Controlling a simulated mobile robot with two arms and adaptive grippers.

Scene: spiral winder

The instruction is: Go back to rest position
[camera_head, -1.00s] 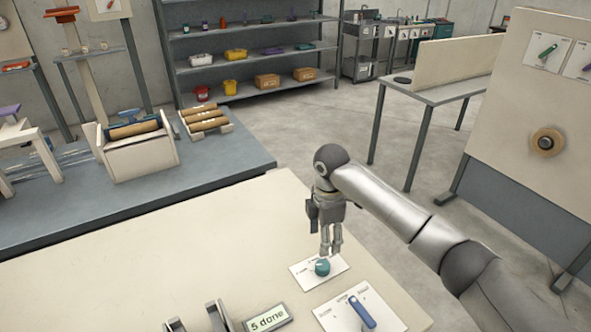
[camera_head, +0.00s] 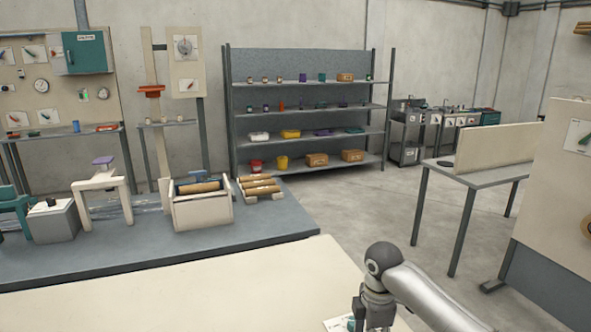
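My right arm comes in from the lower right over the cream tabletop (camera_head: 215,285). Its wrist bends down at the bottom edge of the picture, and the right gripper's fingertips are cut off there. Part of a white panel (camera_head: 338,323) with a teal knob shows beside the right gripper, mostly hidden or out of frame. I cannot tell whether the gripper touches the knob. My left gripper is not in view.
A grey platform (camera_head: 110,265) behind the table carries a cream box (camera_head: 203,212) with a brown roll, and several rolls on a rack (camera_head: 262,187). A shelf (camera_head: 305,145) stands at the back. Open floor (camera_head: 375,205) lies right of it, before a side table (camera_head: 485,177).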

